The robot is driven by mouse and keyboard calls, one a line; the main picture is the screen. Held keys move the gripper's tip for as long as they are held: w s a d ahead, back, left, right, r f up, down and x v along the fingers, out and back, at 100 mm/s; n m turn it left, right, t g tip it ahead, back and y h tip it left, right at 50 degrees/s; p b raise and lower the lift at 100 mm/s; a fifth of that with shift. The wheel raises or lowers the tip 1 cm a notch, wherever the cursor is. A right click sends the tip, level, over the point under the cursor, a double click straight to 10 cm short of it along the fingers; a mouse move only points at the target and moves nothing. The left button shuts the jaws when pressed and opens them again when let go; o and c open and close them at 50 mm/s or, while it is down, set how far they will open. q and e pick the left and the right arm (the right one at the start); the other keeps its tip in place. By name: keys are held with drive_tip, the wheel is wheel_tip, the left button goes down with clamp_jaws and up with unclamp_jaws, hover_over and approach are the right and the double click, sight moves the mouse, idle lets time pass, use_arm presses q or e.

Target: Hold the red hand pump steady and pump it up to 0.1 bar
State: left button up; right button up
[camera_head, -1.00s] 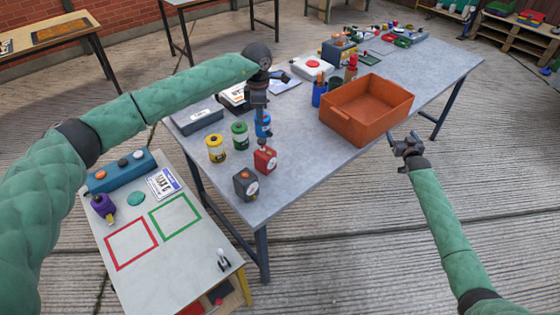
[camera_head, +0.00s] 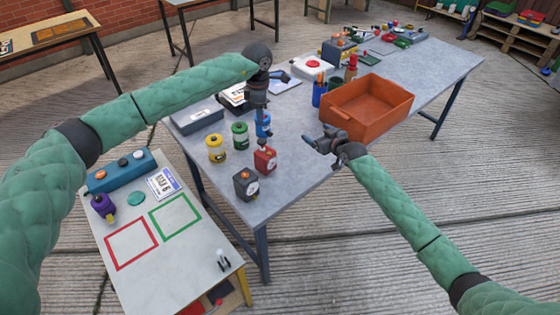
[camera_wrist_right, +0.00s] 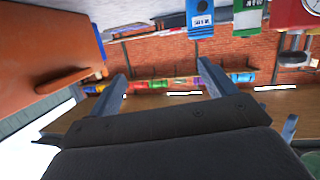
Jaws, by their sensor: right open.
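The red hand pump (camera_head: 265,161) stands upright on the grey table near its front left edge, with a pale dial on its side. My left gripper (camera_head: 262,112) points down just above and behind it; its fingers are too small and dark to tell their state or any contact. My right gripper (camera_head: 318,142) is over the table to the right of the pump, apart from it. In the right wrist view its fingers (camera_wrist_right: 165,90) are spread with nothing between them. A red body with a white dial (camera_wrist_right: 295,14), likely the pump, is cut off at the top right there.
A dark pump-like body with a dial (camera_head: 246,184) stands in front left. Yellow (camera_head: 216,149), green (camera_head: 240,135) and blue (camera_head: 263,126) canisters stand behind. An orange bin (camera_head: 366,108) is close behind my right gripper. Bare tabletop (camera_head: 300,175) lies right of the pump.

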sight(265, 157)
drive_tip(key=s+a+f+n+g, duration=0.1)
drive_tip(key=s+a, duration=0.2)
drive_tip(key=a, duration=0.2)
drive_tip(key=s+a+f+n+g+y, duration=0.1)
drive_tip(key=s+a, duration=0.2)
drive_tip(key=a, duration=0.2)
drive_tip(key=s+a+f+n+g+y, duration=0.1)
drive_tip(key=s+a+g, duration=0.1)
drive_tip(key=a, duration=0.3)
drive_tip(key=shift+s+f, duration=0.2)
drive_tip(key=shift+s, duration=0.5)
drive_tip(key=shift+x, duration=3.8)
drive_tip(key=shift+a, duration=0.1)
drive_tip(key=shift+s, duration=0.1)
drive_tip(key=c, duration=1.4)
use_arm(q)
clamp_jaws()
